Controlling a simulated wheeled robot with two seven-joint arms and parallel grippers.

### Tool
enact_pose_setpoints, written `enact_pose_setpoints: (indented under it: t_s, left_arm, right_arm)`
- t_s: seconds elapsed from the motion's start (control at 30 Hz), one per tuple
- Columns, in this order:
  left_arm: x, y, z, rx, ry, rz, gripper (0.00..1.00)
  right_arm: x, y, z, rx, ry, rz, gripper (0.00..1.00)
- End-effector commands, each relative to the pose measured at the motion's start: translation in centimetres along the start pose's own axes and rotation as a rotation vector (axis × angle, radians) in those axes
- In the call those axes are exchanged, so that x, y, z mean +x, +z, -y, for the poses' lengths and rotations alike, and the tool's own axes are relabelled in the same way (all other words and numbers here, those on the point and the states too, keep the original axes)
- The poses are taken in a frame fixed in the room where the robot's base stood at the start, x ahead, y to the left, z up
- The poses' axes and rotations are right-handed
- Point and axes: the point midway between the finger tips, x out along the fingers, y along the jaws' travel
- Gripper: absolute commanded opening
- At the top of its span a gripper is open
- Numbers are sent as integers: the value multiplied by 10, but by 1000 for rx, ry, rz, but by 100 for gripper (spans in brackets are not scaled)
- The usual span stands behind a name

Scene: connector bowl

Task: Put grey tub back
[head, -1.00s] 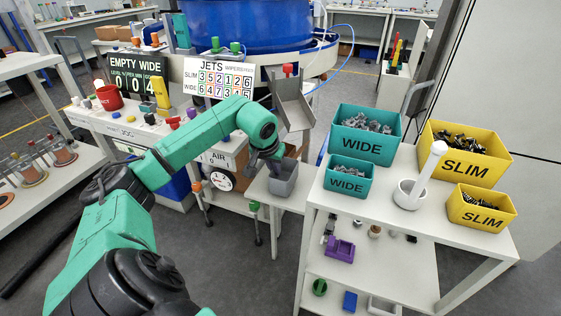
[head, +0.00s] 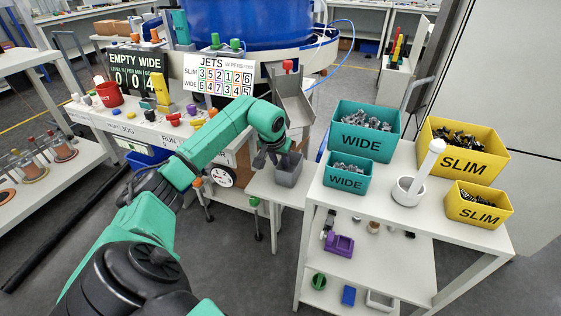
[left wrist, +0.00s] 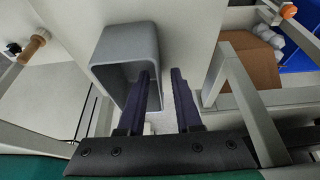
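The grey tub (head: 288,174) stands on a small white stand below the metal chute in the head view. In the left wrist view the tub (left wrist: 112,52) is close ahead, its open mouth facing the camera. My left gripper (head: 274,157) is at the tub's rim. In the left wrist view its dark fingers (left wrist: 160,75) are apart; the left one overlaps the tub's mouth and the right one is outside its right wall. A gap shows between that wall and the right finger. My right gripper is not in view.
The white stand (head: 263,191) is small. The metal chute (head: 292,98) hangs close above the tub.

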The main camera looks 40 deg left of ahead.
Motion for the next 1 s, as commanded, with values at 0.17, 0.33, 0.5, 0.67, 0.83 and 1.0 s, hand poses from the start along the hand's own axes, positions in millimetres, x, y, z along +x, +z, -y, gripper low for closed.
enact_pose_setpoints:
  t_s: [0.17,0.33,0.5,0.67,0.83,1.0]
  left_arm:
    - [-5,-2,0,0,1,0,33]
    - [-36,-2,1,2,-4,-5,33]
    - [-85,-3,1,1,-2,-6,33]
    - [-116,-2,0,-1,-1,-2,33]
    - [-123,-1,0,0,0,1,33]
    - [-123,-1,0,0,0,1,33]
  right_arm:
    - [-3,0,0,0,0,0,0]
    - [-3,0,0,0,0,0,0]
    - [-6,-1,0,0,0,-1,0]
    - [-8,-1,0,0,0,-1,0]
    - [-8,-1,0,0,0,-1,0]
    - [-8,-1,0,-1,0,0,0]
